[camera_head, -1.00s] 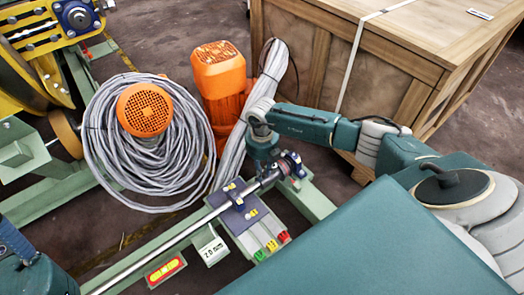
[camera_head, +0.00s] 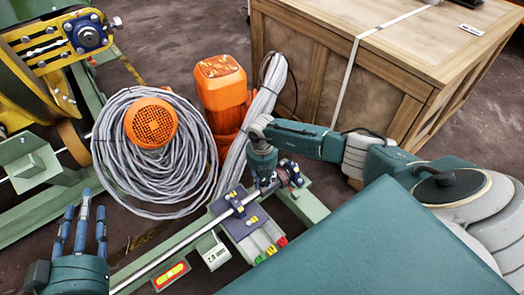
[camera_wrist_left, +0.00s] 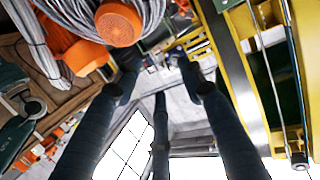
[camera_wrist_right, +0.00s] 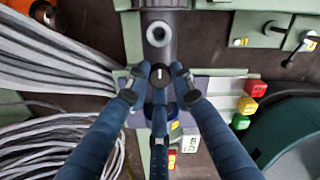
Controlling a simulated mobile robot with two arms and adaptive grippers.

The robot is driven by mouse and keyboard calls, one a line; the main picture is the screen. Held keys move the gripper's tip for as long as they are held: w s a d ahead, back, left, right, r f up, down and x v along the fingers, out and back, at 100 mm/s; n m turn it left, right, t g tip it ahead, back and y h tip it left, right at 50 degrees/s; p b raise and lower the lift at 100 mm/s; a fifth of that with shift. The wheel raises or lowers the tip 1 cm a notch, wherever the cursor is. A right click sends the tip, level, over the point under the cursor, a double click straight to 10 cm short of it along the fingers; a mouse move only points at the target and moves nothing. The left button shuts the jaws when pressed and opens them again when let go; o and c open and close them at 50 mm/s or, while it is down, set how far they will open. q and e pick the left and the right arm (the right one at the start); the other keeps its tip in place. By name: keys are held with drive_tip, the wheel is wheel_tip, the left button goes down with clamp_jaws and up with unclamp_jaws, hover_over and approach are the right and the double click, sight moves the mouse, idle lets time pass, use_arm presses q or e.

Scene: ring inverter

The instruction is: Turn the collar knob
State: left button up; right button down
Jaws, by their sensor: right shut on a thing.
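The collar knob (camera_wrist_right: 160,75) is small and black with a white mark, and shows between the fingers in the right wrist view. It sits on a dark cylindrical collar (camera_wrist_right: 160,35). My right gripper (camera_wrist_right: 158,92) is shut on the knob, with fingertips at both sides and one below. In the head view this gripper (camera_head: 266,186) hangs over the far end of the silver shaft (camera_head: 165,262) and hides the knob. My left gripper (camera_head: 82,215) is at the lower left, fingers up and spread apart, empty.
A blue-purple plate (camera_head: 240,215) crosses the shaft beside green, yellow and red blocks (camera_head: 270,250). A coiled grey cable (camera_head: 115,155), an orange motor (camera_head: 220,90) and a wooden crate (camera_head: 380,70) stand behind. Yellow machinery (camera_head: 60,40) is at the upper left.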

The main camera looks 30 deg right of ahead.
sight(261, 183)
use_arm(q)
drive_tip(key=shift+s+a+f+g, duration=0.1)
drive_tip(key=shift+f+g, duration=0.05)
drive_tip(key=shift+f, duration=0.2)
drive_tip(key=shift+s+a+f+g, duration=0.1)
drive_tip(key=shift+f+g, duration=0.05)
drive_tip(key=shift+f, duration=0.2)
use_arm(e)
drive_tip(key=shift+s+a+f, duration=0.15)
drive_tip(key=shift+s+a, duration=0.05)
drive_tip(key=shift+s, duration=0.1)
drive_tip(key=c, duration=1.5)
unclamp_jaws()
drive_tip(key=shift+w, duration=0.15)
drive_tip(key=shift+d, duration=0.1)
drive_tip(key=shift+w+r, duration=0.1)
drive_tip(key=shift+r, duration=0.55)
wheel_tip(261, 183, up, 11)
drive_tip(key=shift+f, duration=0.1)
